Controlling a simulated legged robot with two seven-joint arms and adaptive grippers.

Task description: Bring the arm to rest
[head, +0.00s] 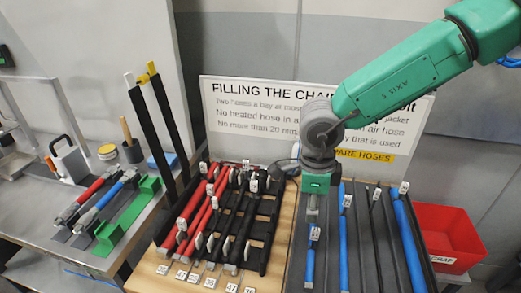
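A green jointed arm comes in from the upper right and points down over the hose boards. At its end, below a grey round joint, is my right gripper (312,205), a green block with a narrow grey tip. The tip is just above a short blue hose (310,255) with a white tag on the dark board (357,250). I cannot tell whether it touches that hose or whether its fingers are open or shut. My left gripper is not in view.
A wooden board with red and black hoses (215,225) lies left of the gripper. A lettered sign (245,115) stands behind. A red bin (450,232) is at the right. A grey bench (30,215) at the left holds tools and a green channel (128,215).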

